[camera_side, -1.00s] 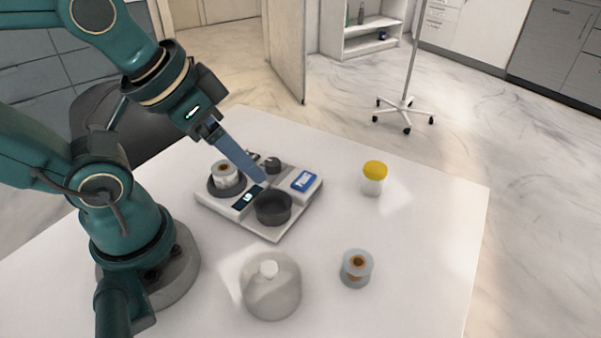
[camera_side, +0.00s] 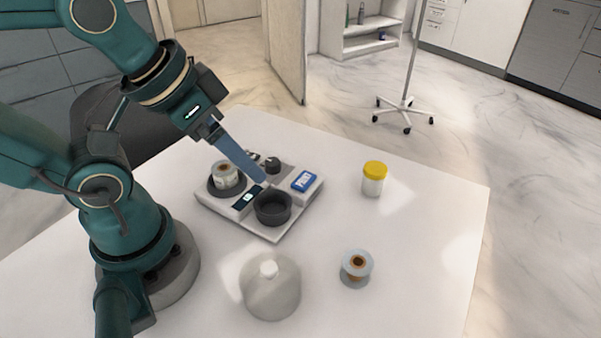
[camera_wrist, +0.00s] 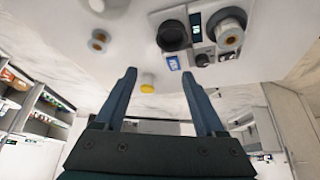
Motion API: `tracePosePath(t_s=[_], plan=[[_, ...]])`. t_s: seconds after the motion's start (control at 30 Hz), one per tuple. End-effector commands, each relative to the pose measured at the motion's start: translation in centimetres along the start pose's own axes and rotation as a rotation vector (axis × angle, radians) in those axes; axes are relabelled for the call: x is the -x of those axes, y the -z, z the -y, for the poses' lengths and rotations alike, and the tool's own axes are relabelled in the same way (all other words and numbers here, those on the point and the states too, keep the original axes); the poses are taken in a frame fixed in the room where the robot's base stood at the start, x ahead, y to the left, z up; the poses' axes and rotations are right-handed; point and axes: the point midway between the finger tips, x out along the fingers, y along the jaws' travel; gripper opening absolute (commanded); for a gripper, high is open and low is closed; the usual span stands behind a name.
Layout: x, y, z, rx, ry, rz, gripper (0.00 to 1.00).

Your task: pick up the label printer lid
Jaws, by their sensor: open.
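The label printer lid appears to be the clear dome with a pale knob (camera_side: 271,288). It rests on the white table in front of the label printer (camera_side: 281,232), apart from it. In the wrist view the lid (camera_wrist: 107,6) is cut off by the top edge. The printer also shows in the wrist view (camera_wrist: 208,57), with a label roll, a dark round cup and a blue PRINT button. My gripper (camera_side: 264,182) is over the printer, away from the lid. In the wrist view my gripper's two fingers (camera_wrist: 159,75) are spread with nothing between them.
A clear spool with a brown core (camera_side: 357,267) is right of the lid. A yellow-capped jar (camera_side: 374,178) stands farther back. The table (camera_side: 420,230) is clear at the right. A wheeled stand (camera_side: 405,105) is on the floor beyond.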

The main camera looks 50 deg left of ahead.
Motion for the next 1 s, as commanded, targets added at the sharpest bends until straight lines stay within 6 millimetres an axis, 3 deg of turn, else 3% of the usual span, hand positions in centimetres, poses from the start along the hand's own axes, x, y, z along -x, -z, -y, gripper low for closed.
tracePosePath(t_s=[0.07,0.13,0.47,0.67,0.77,1.0], plan=[[0.0,0.0,0.0,0.0,0.0,0.0,0.72],[0.0,0.0,0.0,0.0,0.0,0.0,0.63],[0.0,0.0,0.0,0.017,0.0,0.0,0.63],[0.3,0.3,-0.1,0.22,-0.002,0.013,0.63],[0.1,0.5,-1.0,0.347,-0.014,0.07,0.63],[-1.4,-0.3,-5.2,0.53,0.011,0.291,0.63]])
